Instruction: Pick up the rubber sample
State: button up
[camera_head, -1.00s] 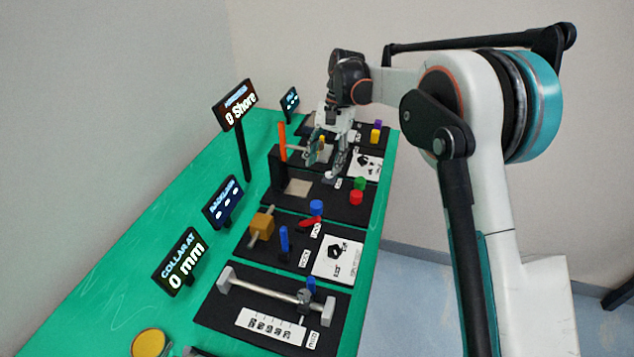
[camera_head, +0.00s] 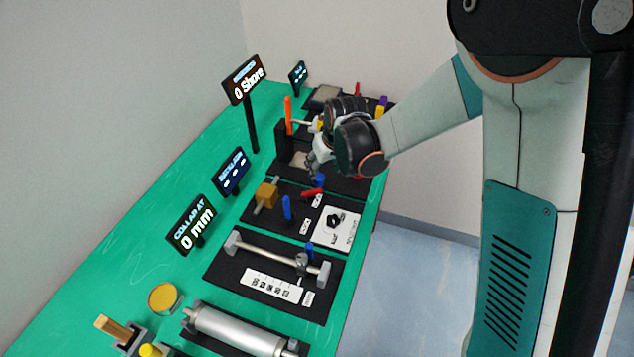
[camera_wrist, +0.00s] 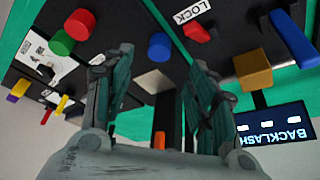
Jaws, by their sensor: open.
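Three coloured cylinders stand on the black mat of the Shore display: a red cylinder (camera_wrist: 80,23), a green cylinder (camera_wrist: 62,43) and a blue cylinder (camera_wrist: 159,47). I cannot tell which is the rubber sample. In the head view the blue cylinder (camera_head: 319,180) shows just in front of my gripper (camera_head: 311,165), and my wrist hides most of the others. In the wrist view my gripper (camera_wrist: 158,62) is open and empty. The blue cylinder lies beyond and between its fingertips, apart from them. The grey square plate (camera_wrist: 154,81) of the same mat also shows between the fingers.
The Shore display (camera_head: 245,80) stands on a post at the left. Near my gripper are an orange upright (camera_head: 288,115), a yellow block (camera_head: 266,195), a red lever (camera_head: 312,192) and a blue peg (camera_head: 286,207). A rod with a collar (camera_head: 275,258) lies closer.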

aim_at(319, 177)
jog(key=b+x, duration=0.3)
jog(key=x, duration=0.5)
jog(key=shift+w+f, duration=0.2)
jog(key=shift+f, duration=0.15)
jog(key=shift+r, duration=0.1)
jog(key=c, duration=1.1)
